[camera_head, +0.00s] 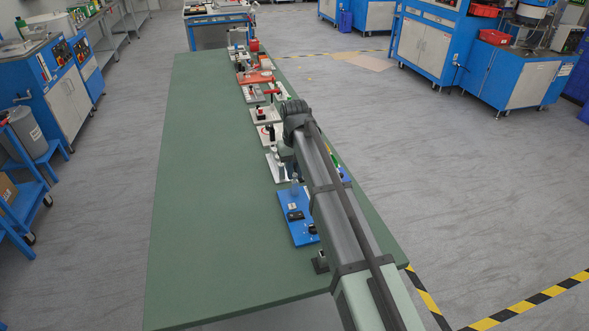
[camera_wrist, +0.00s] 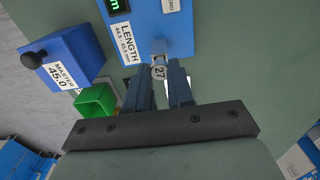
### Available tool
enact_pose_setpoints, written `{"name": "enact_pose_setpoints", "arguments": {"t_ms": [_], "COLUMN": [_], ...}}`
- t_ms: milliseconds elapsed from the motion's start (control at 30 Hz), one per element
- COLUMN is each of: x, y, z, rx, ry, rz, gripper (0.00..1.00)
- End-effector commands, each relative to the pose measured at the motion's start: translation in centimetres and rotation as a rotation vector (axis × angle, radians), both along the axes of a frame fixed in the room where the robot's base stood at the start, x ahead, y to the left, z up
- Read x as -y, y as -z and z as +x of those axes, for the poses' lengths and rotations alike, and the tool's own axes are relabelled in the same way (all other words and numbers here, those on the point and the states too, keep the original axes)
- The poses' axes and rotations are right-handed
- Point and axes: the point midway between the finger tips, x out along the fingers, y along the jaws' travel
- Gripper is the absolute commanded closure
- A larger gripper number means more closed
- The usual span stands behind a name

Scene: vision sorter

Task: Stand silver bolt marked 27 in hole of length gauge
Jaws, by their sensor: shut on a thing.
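The blue length gauge (camera_wrist: 182,42) lies at the top of that view, with a LENGTH label and a green-lit display. The bolt is by the gauge's near edge in the picture; its lower end and the hole cannot be made out, nor whether they touch. In the head view a blue plate (camera_head: 296,228) lies on the table beside my arm, which hides most of the gripper.
A blue block marked MASTER 45.0 (camera_wrist: 62,55) with a black knob stands left of the gauge. A green open box (camera_wrist: 97,101) is near my left finger. Several other fixtures line the right side of the green table (camera_head: 210,180); its left side is clear.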

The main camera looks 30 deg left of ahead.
Motion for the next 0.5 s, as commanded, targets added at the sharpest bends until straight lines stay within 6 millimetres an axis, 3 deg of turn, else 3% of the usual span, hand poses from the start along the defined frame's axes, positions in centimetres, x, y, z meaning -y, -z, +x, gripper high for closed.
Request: {"name": "enact_pose_setpoints", "arguments": {"t_ms": [200, 233, 500], "x": [0.0, 0.0, 0.0], "y": [0.0, 0.0, -0.01], "z": [0.0, 0.0, 0.0], "rx": [0.0, 0.0, 0.0], "ry": [0.0, 0.0, 0.0], "rz": [0.0, 0.0, 0.0], "gripper": [1.0, 0.76, 0.5]}}
